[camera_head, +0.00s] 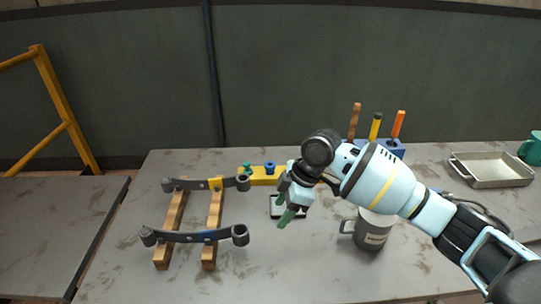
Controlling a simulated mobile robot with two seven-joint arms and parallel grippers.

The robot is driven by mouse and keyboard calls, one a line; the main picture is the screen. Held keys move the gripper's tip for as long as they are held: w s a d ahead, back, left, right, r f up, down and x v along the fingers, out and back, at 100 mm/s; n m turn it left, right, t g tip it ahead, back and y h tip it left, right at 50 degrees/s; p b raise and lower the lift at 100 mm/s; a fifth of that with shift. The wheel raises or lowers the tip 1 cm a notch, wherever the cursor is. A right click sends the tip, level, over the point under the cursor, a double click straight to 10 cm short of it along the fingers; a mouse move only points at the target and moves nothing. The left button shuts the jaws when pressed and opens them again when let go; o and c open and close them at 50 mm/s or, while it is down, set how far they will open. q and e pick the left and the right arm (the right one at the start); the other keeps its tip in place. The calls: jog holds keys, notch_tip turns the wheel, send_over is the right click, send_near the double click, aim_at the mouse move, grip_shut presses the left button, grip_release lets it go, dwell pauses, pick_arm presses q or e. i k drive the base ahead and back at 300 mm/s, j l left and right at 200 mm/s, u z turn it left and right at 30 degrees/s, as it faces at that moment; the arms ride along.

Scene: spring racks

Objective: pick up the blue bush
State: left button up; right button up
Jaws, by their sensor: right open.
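The blue bush (270,168) is a small blue piece standing on a yellow block (262,180) near the back middle of the table. A small green bush (247,168) stands on the same block, to its left. My right gripper (287,215) is open and empty, with green fingertips pointing down, in front of and slightly right of the yellow block. It is apart from the blue bush. My left gripper does not show.
Two dark leaf springs, one with a yellow band (215,184) and one with a blue band (207,236), lie across wooden bars (209,255). A grey mug (371,232) stands below my right arm. A metal tray (492,170) and a tool holder (391,147) stand right.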

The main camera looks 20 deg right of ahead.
aim_at(269, 166)
jog(key=i+l, duration=0.2)
jog(key=i, duration=0.2)
jog(key=i+l, duration=0.25)
jog(key=i, duration=0.15)
